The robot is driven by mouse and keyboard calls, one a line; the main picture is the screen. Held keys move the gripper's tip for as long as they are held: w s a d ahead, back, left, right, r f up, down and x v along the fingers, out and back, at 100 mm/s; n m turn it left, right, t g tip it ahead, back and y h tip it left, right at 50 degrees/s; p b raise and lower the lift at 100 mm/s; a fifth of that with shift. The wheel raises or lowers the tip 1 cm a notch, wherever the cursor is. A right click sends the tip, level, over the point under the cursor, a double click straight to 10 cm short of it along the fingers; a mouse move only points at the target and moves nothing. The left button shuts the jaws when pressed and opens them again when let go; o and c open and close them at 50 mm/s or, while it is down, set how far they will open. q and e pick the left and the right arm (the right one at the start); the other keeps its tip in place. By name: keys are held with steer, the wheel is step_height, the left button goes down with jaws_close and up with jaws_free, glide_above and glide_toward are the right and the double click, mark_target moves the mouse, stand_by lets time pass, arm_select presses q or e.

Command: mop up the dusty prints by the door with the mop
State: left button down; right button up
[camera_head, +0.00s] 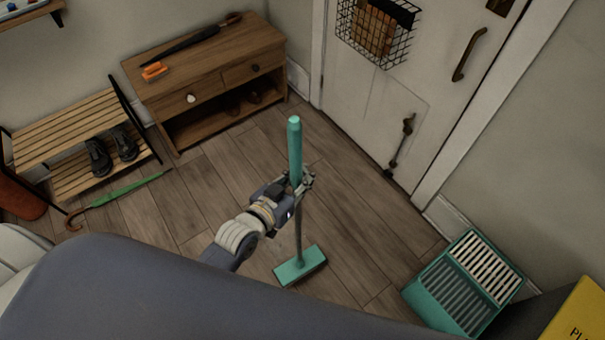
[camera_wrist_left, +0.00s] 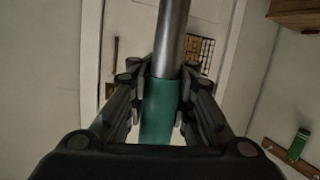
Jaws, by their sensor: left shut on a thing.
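The mop (camera_head: 295,145) stands near upright in the middle of the head view, with a green grip, a grey pole and a flat green head (camera_head: 300,267) at the floor. I cannot tell whether the head touches the boards. My left gripper (camera_head: 303,183) is shut on the mop's green grip. In the left wrist view the green grip (camera_wrist_left: 160,110) runs between the fingers. The door (camera_head: 375,95) is at the upper right. I cannot make out dusty prints on the floor by it. My right gripper is out of view.
A green bucket with a grooved top (camera_head: 465,283) stands at the lower right, beside a yellow sign (camera_head: 582,312). A wooden cabinet (camera_head: 205,75) and a slatted shoe rack (camera_head: 75,135) line the left wall. A green umbrella (camera_head: 120,193) lies on the floor. The floor before the door is clear.

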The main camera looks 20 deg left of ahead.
arm_select(q)
step_height(320, 180, down, 10)
steer(key=b, duration=0.6)
steer(key=shift+r, duration=0.15)
stand_by(0.6)
stand_by(0.5)
steer(key=shift+f+b, duration=0.5)
steer(key=shift+f, duration=0.05)
stand_by(0.3)
steer(key=shift+w, duration=0.1)
